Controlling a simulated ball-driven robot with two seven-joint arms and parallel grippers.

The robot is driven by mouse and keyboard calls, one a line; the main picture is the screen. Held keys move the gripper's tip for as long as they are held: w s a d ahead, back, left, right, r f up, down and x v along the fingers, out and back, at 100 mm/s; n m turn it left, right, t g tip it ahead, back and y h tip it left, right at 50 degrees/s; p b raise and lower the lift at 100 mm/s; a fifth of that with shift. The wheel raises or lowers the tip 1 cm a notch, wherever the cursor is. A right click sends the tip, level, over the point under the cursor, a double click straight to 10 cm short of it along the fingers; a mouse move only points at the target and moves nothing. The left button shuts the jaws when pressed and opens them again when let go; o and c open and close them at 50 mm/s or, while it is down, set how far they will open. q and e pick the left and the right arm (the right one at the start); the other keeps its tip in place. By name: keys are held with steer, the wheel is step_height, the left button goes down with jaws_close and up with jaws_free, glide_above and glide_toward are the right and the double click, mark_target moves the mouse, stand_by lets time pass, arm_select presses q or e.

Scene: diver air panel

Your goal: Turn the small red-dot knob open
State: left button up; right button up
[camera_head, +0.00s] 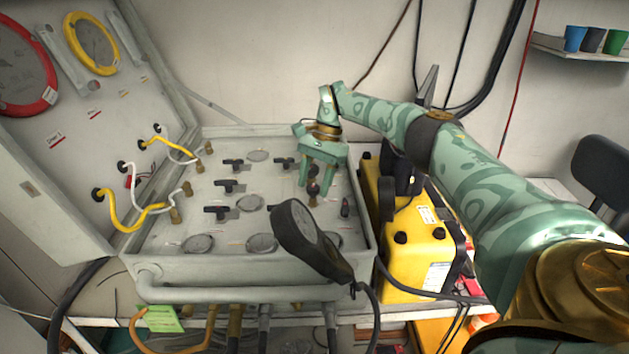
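My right gripper (315,186) reaches in from the right and points down over the right part of the grey air panel (165,238). Its two fingers are apart. A small dark knob (313,189) with a brass base shows between and just below the fingertips, partly hidden by them; a reddish spot shows above it. I cannot tell whether the fingers touch it. Another small dark knob (345,207) stands to its right, with a faint reddish mark. Which one bears the red dot is too small to be sure. My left gripper is out of view.
Several black T-handles (226,186) and round gauges (250,203) fill the panel. A yellow case (415,262) stands right of the panel. The open lid (70,170) with hoses is at left.

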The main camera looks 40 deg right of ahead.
steer(key=v, duration=0.7)
steer(key=shift+r+b, duration=0.2)
steer(key=shift+b, duration=0.2)
steer(key=shift+d, duration=0.15)
stand_by(0.8)
